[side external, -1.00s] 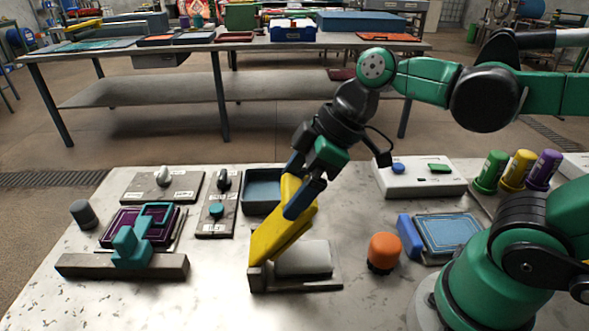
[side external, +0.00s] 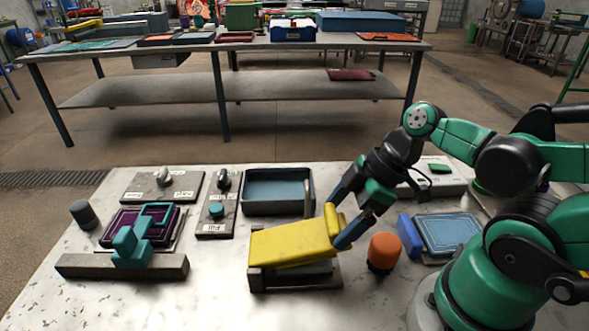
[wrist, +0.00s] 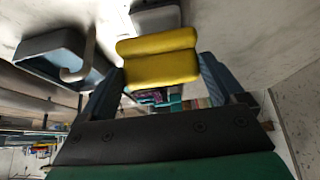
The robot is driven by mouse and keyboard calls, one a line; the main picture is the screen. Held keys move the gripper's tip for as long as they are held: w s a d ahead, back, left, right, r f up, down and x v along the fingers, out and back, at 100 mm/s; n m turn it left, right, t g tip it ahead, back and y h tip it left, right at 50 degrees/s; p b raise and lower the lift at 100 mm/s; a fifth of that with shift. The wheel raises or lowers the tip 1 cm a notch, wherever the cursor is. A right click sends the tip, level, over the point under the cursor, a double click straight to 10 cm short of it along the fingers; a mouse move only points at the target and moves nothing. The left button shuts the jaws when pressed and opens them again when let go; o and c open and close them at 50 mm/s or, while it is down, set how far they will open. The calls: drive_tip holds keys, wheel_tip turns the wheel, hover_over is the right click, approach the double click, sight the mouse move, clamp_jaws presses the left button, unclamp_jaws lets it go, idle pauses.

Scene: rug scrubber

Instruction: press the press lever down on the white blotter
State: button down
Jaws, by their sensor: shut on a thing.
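The yellow press lever (side external: 290,242) lies low and close to level over its dark base (side external: 296,284). My gripper (side external: 340,219) is shut on the lever's free right end, with one blue finger on either side of it. The wrist view shows the yellow end (wrist: 158,58) between the two fingers. The white blotter is mostly hidden under the lever; only a pale grey edge (side external: 310,269) shows beneath it. I cannot tell whether the lever presses fully on it.
An orange knob (side external: 383,252) stands just right of my gripper. A blue open tray (side external: 278,208) lies behind the lever, with a thin upright hook (wrist: 88,55) beside it. A teal-handled purple press (side external: 135,240) is at left. A blue pad (side external: 450,234) is at right.

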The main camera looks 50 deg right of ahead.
drive_tip(key=shift+f, duration=0.1)
idle(0.3)
unclamp_jaws()
wheel_tip(320, 180, up, 20)
idle(0.6)
